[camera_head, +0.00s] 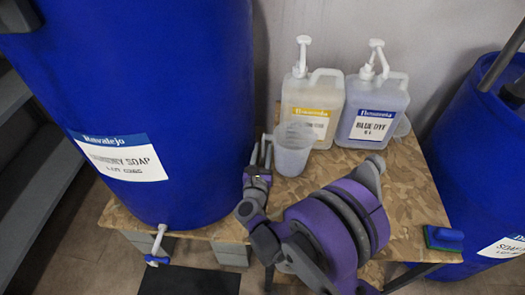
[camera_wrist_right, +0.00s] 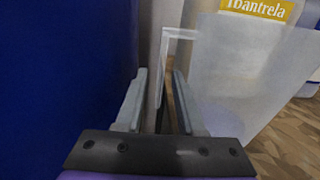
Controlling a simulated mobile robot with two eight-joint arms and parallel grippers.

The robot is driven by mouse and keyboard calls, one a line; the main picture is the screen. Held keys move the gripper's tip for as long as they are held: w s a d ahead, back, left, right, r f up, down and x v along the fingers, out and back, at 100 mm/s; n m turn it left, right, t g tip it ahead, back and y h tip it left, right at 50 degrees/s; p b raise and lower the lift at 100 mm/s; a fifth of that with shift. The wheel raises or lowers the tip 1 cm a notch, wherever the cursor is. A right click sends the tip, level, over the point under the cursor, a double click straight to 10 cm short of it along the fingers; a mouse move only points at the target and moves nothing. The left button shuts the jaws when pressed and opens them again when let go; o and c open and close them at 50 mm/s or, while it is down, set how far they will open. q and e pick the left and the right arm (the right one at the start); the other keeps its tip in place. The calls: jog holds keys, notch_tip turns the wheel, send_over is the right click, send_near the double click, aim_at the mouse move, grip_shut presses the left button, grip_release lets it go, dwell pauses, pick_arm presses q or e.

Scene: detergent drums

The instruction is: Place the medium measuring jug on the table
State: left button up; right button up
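A translucent measuring jug (camera_head: 293,150) stands upright in front of the yellow-labelled pump bottle, its handle facing left. Its body also fills the right of the wrist view (camera_wrist_right: 245,75). My right gripper (camera_head: 262,142) is at the jug's left side, beside the blue drum. In the right wrist view its two fingers (camera_wrist_right: 158,88) stand apart, with the thin pale handle between them and a gap visible. The jug's base against the table (camera_head: 415,190) is hard to make out. My left gripper is not in view.
A large blue laundry soap drum (camera_head: 150,80) stands close on the left. A yellow-labelled bottle (camera_head: 312,104) and a blue dye bottle (camera_head: 373,108) stand behind. Another clear vessel (camera_head: 402,126) is partly hidden.

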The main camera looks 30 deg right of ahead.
jog(key=shift+r, duration=0.2)
jog(key=p+v, duration=0.1)
jog(key=v, duration=1)
jog(key=a+r+n+y, duration=0.2)
jog(key=a+n+y, duration=0.1)
jog(key=n, duration=0.3)
jog(key=w+a+r+n+t+y, duration=0.1)
jog(key=a+r+n+y, duration=0.1)
jog(key=n+y, duration=0.2)
jog(key=a+r+n+t+y, duration=0.1)
jog(key=a+r+n+y, duration=0.1)
jog(key=n, duration=0.8)
jog(key=shift+w+a+r+y, duration=0.15)
jog(key=shift+a+y, duration=0.25)
jog(key=shift+w+a+r+y, duration=0.15)
jog(key=shift+w+a+y, duration=0.05)
jog(key=shift+a+y, duration=0.2)
jog(key=s+d+f+n+g, duration=0.2)
jog(key=s+f+n+g, duration=0.1)
jog(key=s+n, duration=0.4)
jog(key=s+d+f+n+g, duration=0.2)
jog(key=s+n+g, duration=0.3)
jog(key=s+n, duration=0.3)
jog(key=s+d+f+n+g, duration=0.2)
jog(key=s+f+n+g, duration=0.2)
jog(key=s+n, duration=0.3)
jog(key=shift+s+d+f+n+g+h, duration=0.2)
jog(key=shift+f+n+g+h, duration=0.1)
jog(key=shift+n+g, duration=0.1)
